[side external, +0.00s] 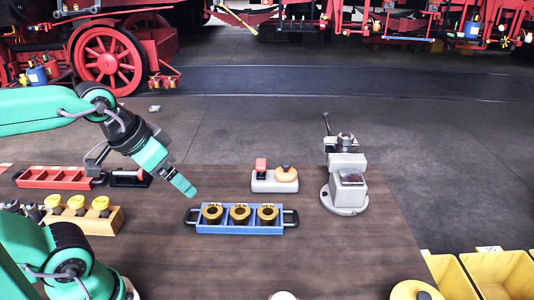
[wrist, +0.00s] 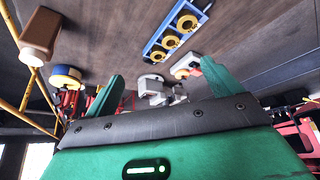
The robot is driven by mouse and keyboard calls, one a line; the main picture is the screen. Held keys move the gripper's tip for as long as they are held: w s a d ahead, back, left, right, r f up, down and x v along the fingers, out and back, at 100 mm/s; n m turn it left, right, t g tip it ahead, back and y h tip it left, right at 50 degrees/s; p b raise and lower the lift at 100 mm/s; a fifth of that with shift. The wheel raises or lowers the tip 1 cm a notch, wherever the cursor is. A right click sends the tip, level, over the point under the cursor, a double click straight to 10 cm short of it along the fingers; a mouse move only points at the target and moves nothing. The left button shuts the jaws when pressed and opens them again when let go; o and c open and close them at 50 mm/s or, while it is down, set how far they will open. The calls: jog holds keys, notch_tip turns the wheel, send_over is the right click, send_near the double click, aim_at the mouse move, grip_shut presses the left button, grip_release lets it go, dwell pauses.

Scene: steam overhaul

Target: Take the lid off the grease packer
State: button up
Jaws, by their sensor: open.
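A round thing with a yellow top (side external: 415,290) stands at the bottom edge of the side view, partly cut off. I take it for the grease packer with its lid on, but cannot be sure. In the wrist view, which is upside down, it seems to be the blue body with a pale and yellow top (wrist: 67,77) at the left. My gripper (side external: 183,185) is at the left of the side view, pointing down and right, above the table. Its fingers (wrist: 162,72) are spread apart in the wrist view with nothing held between them. The round thing is well away from it.
A blue tray (side external: 240,229) with three ring-shaped parts lies right of my gripper. Behind it are a grey box (side external: 275,186) with red and orange tops and a grey vise (side external: 345,190). A brown bottle (wrist: 40,30) shows in the wrist view. Yellow bins (side external: 500,270) stand at right.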

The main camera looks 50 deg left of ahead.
jog(key=w+r+g, duration=0.1)
jog(key=w+r, duration=0.3)
jog(key=w, duration=0.6)
jog(key=m+g, duration=0.2)
jog(key=g, duration=0.3)
send_over(284, 165)
jog(key=f, duration=1.5)
jog(key=shift+s+f, duration=0.2)
jog(key=shift+f, duration=0.1)
jog(key=shift+w+f, duration=0.2)
jog(key=shift+f, duration=0.15)
jog(key=shift+f, duration=1.3)
